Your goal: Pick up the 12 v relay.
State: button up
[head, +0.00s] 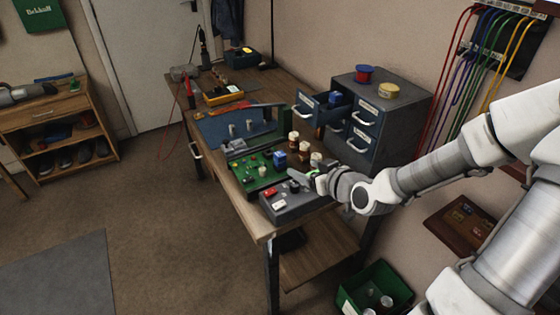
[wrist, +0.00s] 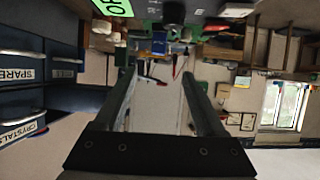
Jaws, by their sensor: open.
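A small blue block (head: 279,159), which looks like the relay, stands upright at the right edge of the green circuit board (head: 246,176) on the workbench. I cannot read any label on it. A blue block also shows in the wrist view (wrist: 159,42), ahead of the fingers near the top. My gripper (head: 298,174) is open above the grey box at the bench's near end, a short way to the near right of the block. In the wrist view the fingers (wrist: 158,82) are apart with nothing held between them, and the block is apart from them.
The grey box (head: 294,205) with knobs stands at the near bench end. Several brown-and-white jars (head: 294,138) stand close behind the block. A drawer cabinet (head: 378,122) with an open upper drawer stands at the right. A blue mat (head: 225,130) and tools lie farther back.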

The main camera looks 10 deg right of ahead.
jog(key=b, duration=0.2)
send_near(282, 158)
jog(key=x, duration=0.5)
jog(key=shift+w+a+f, duration=0.1)
jog(key=shift+a+f, duration=0.1)
jog(key=shift+f, duration=0.05)
jog(key=shift+b+x, duration=0.7)
jog(key=shift+x, duration=2.45)
jog(key=shift+d+r, duration=0.15)
jog(key=shift+d, duration=0.05)
grip_shut()
